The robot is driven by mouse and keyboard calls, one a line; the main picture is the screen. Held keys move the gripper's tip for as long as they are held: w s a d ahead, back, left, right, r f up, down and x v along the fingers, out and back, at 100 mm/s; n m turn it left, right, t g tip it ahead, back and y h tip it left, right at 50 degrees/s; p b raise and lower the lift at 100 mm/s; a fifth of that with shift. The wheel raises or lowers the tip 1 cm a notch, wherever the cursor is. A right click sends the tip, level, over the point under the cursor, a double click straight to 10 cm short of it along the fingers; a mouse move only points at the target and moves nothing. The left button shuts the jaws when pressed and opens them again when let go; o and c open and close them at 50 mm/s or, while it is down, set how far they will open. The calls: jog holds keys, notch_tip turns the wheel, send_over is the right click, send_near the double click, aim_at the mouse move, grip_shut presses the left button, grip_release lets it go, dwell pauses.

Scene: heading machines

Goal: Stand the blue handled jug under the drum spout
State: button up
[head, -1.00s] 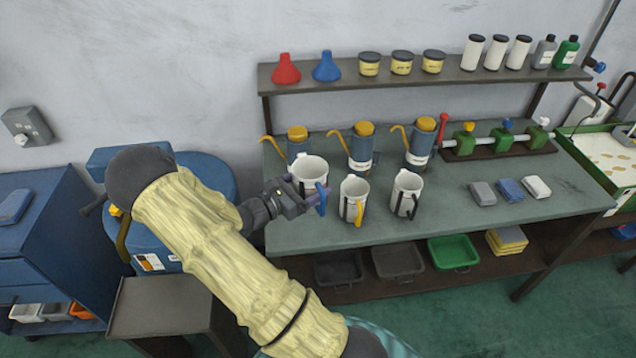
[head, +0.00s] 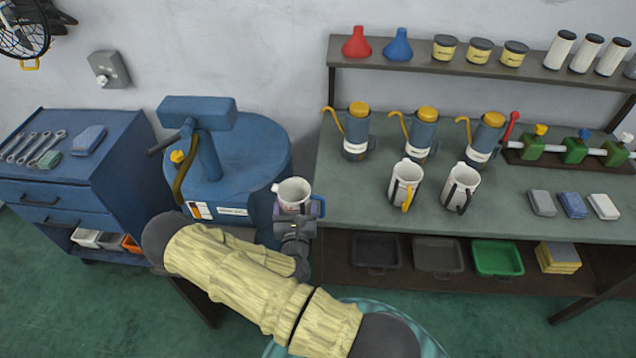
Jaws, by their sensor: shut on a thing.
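My gripper (head: 294,222) is shut on the white jug with the blue handle (head: 292,193), now off the bench. The jug is upright, with its open mouth up and part of its blue handle (head: 320,206) at the right. It is in front of the right side of the blue drum (head: 235,165); whether they touch I cannot tell. My arm hides the stand below the drum and the spot under the spout.
A yellow-handled jug (head: 404,184) and a black-handled jug (head: 460,187) stand on the green bench (head: 350,215). Several blue oil cans (head: 356,132) stand behind them. A blue tool cabinet (head: 80,165) is left of the drum.

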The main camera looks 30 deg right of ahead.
jog(key=s+a+f+n+y+b, duration=0.1)
jog(key=a+f+n+y+b, duration=0.1)
jog(key=f, duration=0.6)
jog(key=s+a+f+n+t+y+b, duration=0.1)
jog(key=a+f+y+b, duration=0.3)
jog(key=f, duration=0.4)
jog(key=shift+s+f+n+t+y+b, duration=0.3)
jog(key=shift+s+n+y+b, duration=0.35)
jog(key=shift+n+b, duration=0.4)
jog(key=shift+w+a, duration=0.15)
jog(key=shift+a, duration=0.05)
